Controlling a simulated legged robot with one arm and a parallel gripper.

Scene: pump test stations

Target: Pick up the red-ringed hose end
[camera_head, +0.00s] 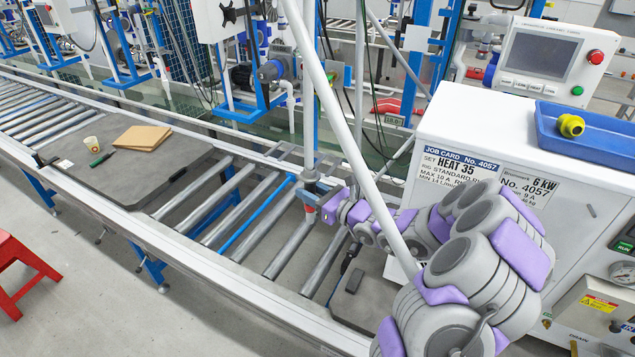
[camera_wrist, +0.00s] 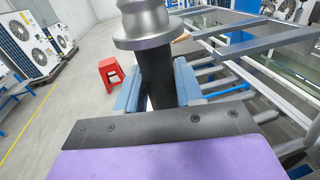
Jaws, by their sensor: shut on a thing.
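The red-ringed hose end (camera_head: 311,187) hangs upright at the lower end of a grey vertical line, above the roller conveyor. A small red part (camera_head: 310,209) shows at its bottom, beside my gripper's tip. My gripper (camera_head: 325,207) reaches it from the right and is shut on it. In the wrist view, a stepped silver collar (camera_wrist: 141,25) sits above a dark cylindrical section (camera_wrist: 155,75), with blue-grey finger pads on both sides. The red ring cannot be made out in the wrist view, and the jaws partly hide the grip.
The roller conveyor (camera_head: 205,205) runs below, carrying a dark board with a cup, marker and brown folder (camera_head: 142,137). A white test station (camera_head: 470,125) with a blue tray (camera_head: 560,140) stands close on the right. A red stool (camera_head: 20,270) stands at lower left.

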